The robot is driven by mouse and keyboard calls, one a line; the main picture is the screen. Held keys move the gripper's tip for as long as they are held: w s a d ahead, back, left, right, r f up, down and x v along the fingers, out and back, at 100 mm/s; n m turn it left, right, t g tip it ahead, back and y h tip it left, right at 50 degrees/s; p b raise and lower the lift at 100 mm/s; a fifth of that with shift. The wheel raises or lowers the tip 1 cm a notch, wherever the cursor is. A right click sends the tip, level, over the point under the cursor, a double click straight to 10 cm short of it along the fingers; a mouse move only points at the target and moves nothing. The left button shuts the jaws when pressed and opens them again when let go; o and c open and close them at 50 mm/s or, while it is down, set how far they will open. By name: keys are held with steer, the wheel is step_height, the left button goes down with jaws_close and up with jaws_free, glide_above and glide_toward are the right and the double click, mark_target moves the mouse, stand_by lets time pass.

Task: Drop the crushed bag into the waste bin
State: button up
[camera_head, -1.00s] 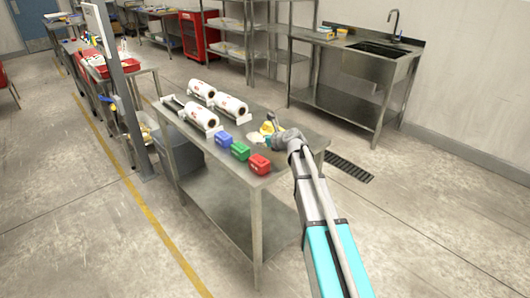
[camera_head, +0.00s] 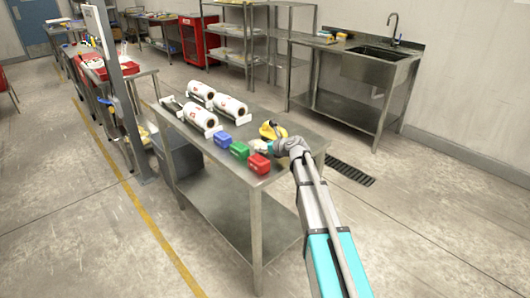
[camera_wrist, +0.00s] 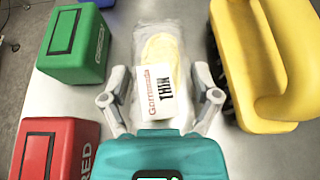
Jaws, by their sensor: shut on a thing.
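The crushed bag (camera_wrist: 162,47) is a clear pouch with yellow contents and a white label reading "THIN". My gripper (camera_wrist: 160,84) is shut on it, one finger on each side. In the head view my gripper (camera_head: 271,147) and the pale bag (camera_head: 258,145) are at the table's right side, behind the red box. I cannot tell whether the bag touches the table. A dark grey bin (camera_head: 183,158), perhaps the waste bin, stands on the floor at the table's left end, partly hidden by the table.
Red (camera_head: 259,164), green (camera_head: 239,150) and blue (camera_head: 222,140) boxes line the steel table's (camera_head: 228,172) near edge. A yellow item (camera_wrist: 268,60) stands close right of my gripper. White rolls (camera_head: 230,106) lie farther back. A grey post (camera_head: 122,95) rises left of the table.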

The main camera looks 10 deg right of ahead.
steer(key=shift+f, duration=0.45)
steer(key=o, duration=1)
steer(key=shift+r, duration=0.25)
steer(key=p+v, duration=0.4)
steer(key=v, duration=0.8)
steer(key=shift+s+p, duration=0.1)
steer(key=shift+p, duration=0.3)
steer(key=shift+a+f, duration=0.1)
